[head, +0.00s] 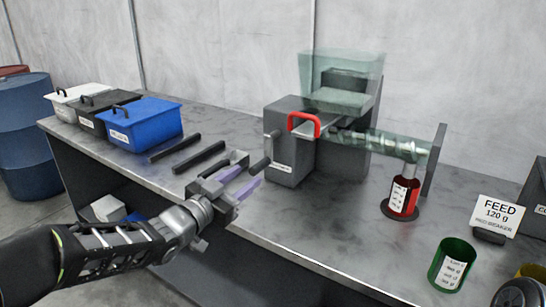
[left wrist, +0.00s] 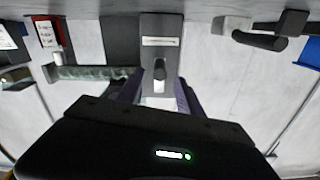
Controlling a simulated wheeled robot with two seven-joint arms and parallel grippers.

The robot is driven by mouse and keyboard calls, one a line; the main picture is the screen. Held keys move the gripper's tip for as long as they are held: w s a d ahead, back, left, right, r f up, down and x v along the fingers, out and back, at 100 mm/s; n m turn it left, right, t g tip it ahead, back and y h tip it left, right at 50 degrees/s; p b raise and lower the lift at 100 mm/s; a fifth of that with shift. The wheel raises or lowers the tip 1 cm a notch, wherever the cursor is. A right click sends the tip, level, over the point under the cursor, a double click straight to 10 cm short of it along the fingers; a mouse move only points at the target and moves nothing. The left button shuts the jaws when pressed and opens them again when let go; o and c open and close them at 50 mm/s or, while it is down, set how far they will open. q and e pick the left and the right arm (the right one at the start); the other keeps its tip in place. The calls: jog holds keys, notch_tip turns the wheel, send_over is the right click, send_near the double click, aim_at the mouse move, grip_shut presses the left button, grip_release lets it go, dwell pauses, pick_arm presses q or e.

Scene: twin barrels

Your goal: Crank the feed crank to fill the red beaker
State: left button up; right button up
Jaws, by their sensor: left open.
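The feed crank (head: 266,151) is a dark arm and grip on the front of a grey feeder box (head: 292,170). In the left wrist view its grip (left wrist: 159,72) shows with a pale end between my purple finger pads. My left gripper (head: 243,181) is open, just in front of and below the crank, and does not visibly hold it. The red beaker (head: 404,196) stands upright on a dark disc below the outlet of a clear green screw tube (head: 375,142). Its fill level is too small to read. My right gripper is not visible.
A red handle (head: 304,122) sits on the feeder above the crank. Dark bars (head: 199,158) and a blue bin (head: 144,124) lie to the left. The front middle table is clear.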

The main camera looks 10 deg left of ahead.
aim_at(268, 160)
pick_arm(q)
jog(key=shift+w, duration=0.1)
dwell(0.3)
jog(key=x, duration=0.7)
jog(key=shift+w+d, duration=0.1)
jog(key=shift+w, duration=0.25)
jog(key=shift+c, duration=0.3)
grip_shut()
dwell(0.8)
